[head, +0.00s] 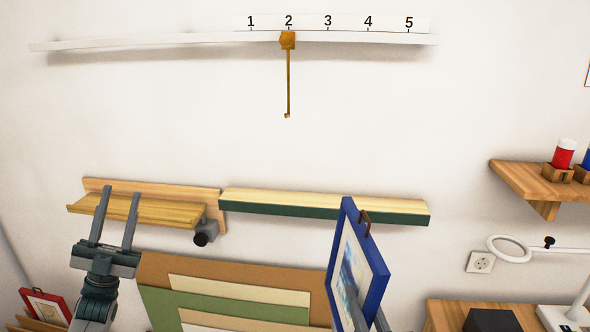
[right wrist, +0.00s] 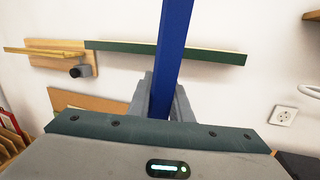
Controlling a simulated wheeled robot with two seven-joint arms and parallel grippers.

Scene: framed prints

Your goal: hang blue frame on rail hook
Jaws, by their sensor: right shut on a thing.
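The blue frame (head: 377,283) with a picture in it is upright at the lower middle right of the head view, turned mostly side-on. A small brown hanger (head: 365,222) shows at its top. My right gripper (right wrist: 158,98) is shut on the blue frame, which rises as a blue bar (right wrist: 173,45) in the right wrist view. The brass rail hook (head: 288,80) hangs from the white rail (head: 160,42) under the number 2, well above and left of the frame. My left gripper (head: 118,218) is open and empty at the lower left, in front of the wooden ledge.
A wooden ledge (head: 140,208) and a green-fronted ledge (head: 320,206) cross the wall below the hook. Coloured boards (head: 225,290) lean below. A shelf with cups (head: 535,185) and a ring-headed lamp (head: 510,249) are at right. The wall around the hook is clear.

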